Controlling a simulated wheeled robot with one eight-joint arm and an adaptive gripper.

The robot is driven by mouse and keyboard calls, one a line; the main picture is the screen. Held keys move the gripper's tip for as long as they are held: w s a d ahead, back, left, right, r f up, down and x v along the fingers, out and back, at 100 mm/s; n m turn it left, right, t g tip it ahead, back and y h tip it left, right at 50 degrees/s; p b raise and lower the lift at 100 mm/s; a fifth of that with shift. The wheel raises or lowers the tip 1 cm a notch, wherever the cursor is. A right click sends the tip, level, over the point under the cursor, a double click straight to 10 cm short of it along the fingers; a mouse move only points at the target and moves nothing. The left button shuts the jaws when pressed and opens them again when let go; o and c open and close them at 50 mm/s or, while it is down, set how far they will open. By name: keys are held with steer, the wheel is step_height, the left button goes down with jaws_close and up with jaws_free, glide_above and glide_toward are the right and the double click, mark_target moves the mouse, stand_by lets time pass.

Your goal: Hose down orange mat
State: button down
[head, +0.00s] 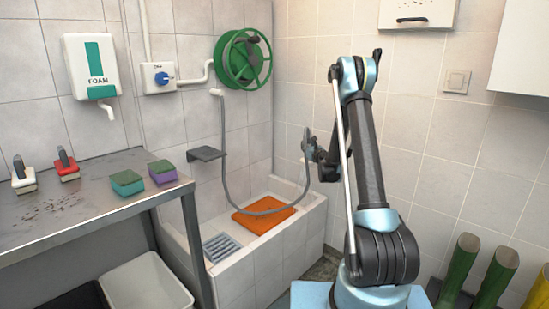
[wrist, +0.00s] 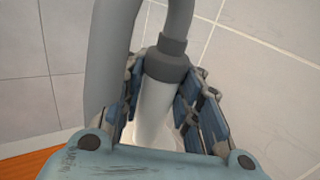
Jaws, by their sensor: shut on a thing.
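The orange mat (head: 262,214) lies in the tiled wash basin (head: 262,257) in the head view. Its edge also shows at the lower left of the wrist view (wrist: 40,163). My gripper (wrist: 170,120) is shut on the pale handle of the hose nozzle (wrist: 158,105), with a dark grey collar above its grip. In the head view my gripper (head: 313,152) is above and to the right of the mat, apart from it. The grey hose (head: 226,172) runs from the wall outlet, loops down across the mat and rises to my gripper. The nozzle's tip is hidden; no water shows.
A green hose reel (head: 243,58), a tap box with a blue knob (head: 159,78) and a foam dispenser (head: 91,66) are on the wall. A metal table (head: 90,215) with brushes and sponges stands left. A drain grate (head: 221,247) is in the basin. Boots (head: 496,277) stand at right.

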steer(key=a+f+n+g+y, duration=0.2)
steer(key=a+f+y, duration=0.1)
steer(key=a, duration=0.6)
steer(key=a+f+n+g+y, duration=0.1)
steer(key=a+f+n+y, duration=0.1)
steer(key=a, duration=0.7)
steer(key=shift+w+f+n+g+y, duration=0.25)
steer(key=shift+f+n+g+y, duration=0.15)
steer(key=shift+f+y, duration=0.3)
steer(key=shift+a, duration=0.1)
steer(key=s+a+f, duration=0.2)
steer(key=s+a, duration=0.7)
steer(key=s, duration=0.2)
steer(key=shift+s+f, duration=0.2)
steer(key=shift+s, duration=0.1)
stand_by(1.9)
stand_by(0.8)
